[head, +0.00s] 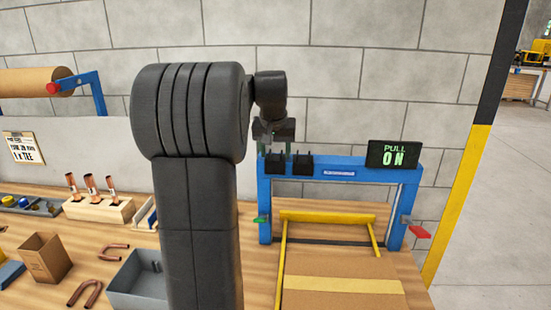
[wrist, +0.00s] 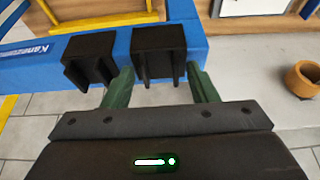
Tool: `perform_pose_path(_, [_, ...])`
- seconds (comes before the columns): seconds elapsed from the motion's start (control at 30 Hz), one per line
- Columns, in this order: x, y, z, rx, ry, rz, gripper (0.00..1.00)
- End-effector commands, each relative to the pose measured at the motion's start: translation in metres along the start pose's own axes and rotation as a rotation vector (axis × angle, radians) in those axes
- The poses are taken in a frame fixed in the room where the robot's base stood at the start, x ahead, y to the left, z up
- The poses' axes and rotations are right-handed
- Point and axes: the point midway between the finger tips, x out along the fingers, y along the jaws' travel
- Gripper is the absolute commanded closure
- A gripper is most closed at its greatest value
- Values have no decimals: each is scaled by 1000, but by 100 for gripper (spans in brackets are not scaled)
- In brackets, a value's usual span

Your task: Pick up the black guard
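Two black guards sit side by side on the top bar of a blue frame (head: 343,162). In the head view they are the left black guard (head: 274,165) and the right black guard (head: 303,164). The wrist view looks from the other side, so the left one shows there on the right (wrist: 158,46) and the other on the left (wrist: 88,56). My gripper (wrist: 161,86) is open, its green fingers apart on either side of the head view's left guard. Clear gaps show beside that guard. In the head view my gripper (head: 274,147) is just above the bar, partly hidden.
A yellow bar (head: 327,217) and a cardboard box (head: 340,298) are below the frame. Copper pieces and a grey bin (head: 138,287) lie on the bench at left. A block wall is behind.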

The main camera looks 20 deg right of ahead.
Motion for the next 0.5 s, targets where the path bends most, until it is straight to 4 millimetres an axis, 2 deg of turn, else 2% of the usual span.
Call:
perform_pose_path(0.03, [0,0,0,0,0,0,58])
perform_pose_path(0.17, [0,0,0,0,0,0,83])
perform_pose_path(0.2, [0,0,0,0,0,0,87])
perform_pose_path(0.5, [-2,0,-1,0,1,0,87])
